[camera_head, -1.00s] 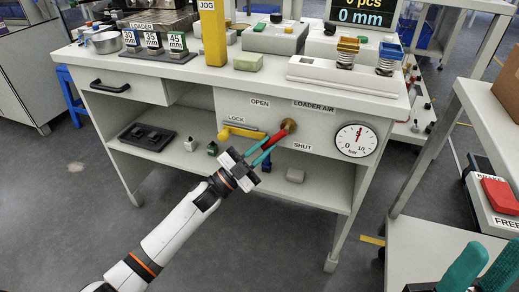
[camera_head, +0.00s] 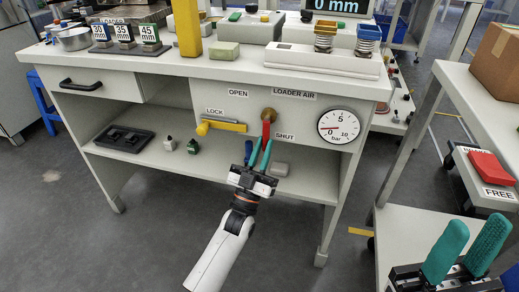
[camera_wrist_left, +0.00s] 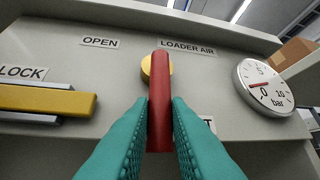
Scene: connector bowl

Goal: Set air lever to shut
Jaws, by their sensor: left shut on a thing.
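The red air lever (camera_head: 266,131) hangs from its brass pivot (camera_head: 268,114) on the bench's front panel. It points nearly straight down, beside the SHUT label (camera_head: 285,138) and away from the OPEN label (camera_head: 238,94). My left gripper (camera_head: 261,156) is shut on the lever's lower part. The left wrist view shows the red lever (camera_wrist_left: 160,95) between the teal fingertips (camera_wrist_left: 160,118), which partly hide the SHUT label. The gauge (camera_head: 340,126) needle points left, near 0. My right gripper (camera_head: 466,248) is at the lower right, its teal fingers apart and empty.
The yellow lock bar (camera_head: 222,124) sits left of the lever.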

